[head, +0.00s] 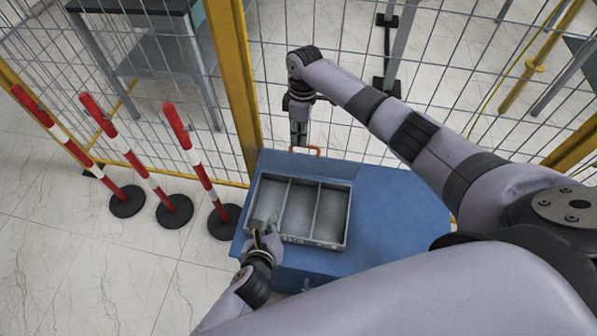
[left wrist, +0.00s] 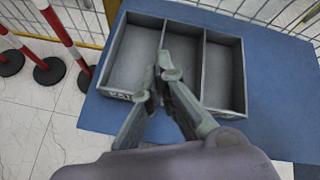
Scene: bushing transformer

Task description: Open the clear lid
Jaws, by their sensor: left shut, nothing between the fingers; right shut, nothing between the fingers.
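A grey tray with three compartments (head: 349,215) sits on a blue surface, and it also shows in the left wrist view (left wrist: 204,60). I cannot make out a clear lid on it; the compartments look empty. My left gripper (head: 270,226) is shut and empty at the tray's near edge, by the left compartment. In the left wrist view its fingertips (left wrist: 165,66) meet in front of the divider between the left and middle compartments; I cannot tell whether they touch the tray. My right gripper (head: 298,140) points down, shut and empty, above the far edge by an orange handle (head: 306,149).
The blue cabinet top (head: 395,215) is clear right of the tray. A yellow-framed mesh fence (head: 232,85) stands close behind. Several red-and-white posts (head: 190,150) on black bases stand to the left on the tiled floor.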

